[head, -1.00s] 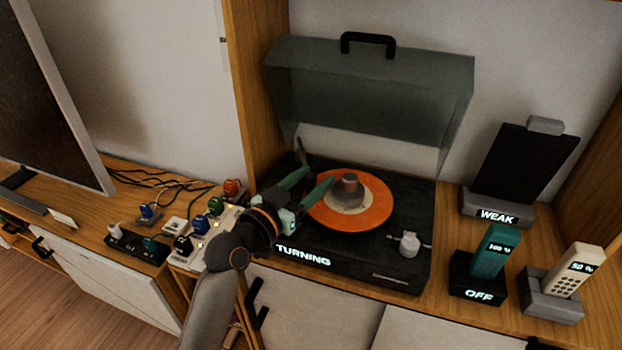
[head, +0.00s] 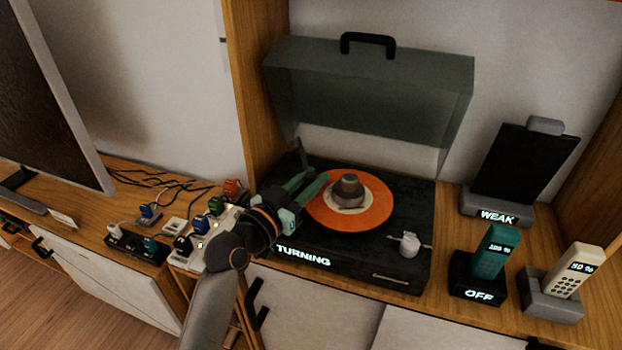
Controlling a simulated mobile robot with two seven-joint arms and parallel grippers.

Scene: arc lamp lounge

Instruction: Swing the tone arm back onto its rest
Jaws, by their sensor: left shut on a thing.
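The turntable (head: 350,262) is a black deck on the wooden shelf, with "TURNING" lit on its front. An orange record (head: 375,213) lies on it, with a grey-brown round piece at its centre. My left gripper (head: 318,183) is over the deck's left part, at the record's left edge. Its green fingers are shut on the tone arm, which they mostly hide. A thin dark upright piece (head: 299,152) shows behind them at the deck's back left. I cannot make out the rest. My right gripper is not in view.
The smoky lid (head: 370,95) stands open above the deck. Two handsets on docks and a dark tablet on a "WEAK" stand (head: 497,213) are at the right. Plugs and a power strip (head: 135,245) lie left.

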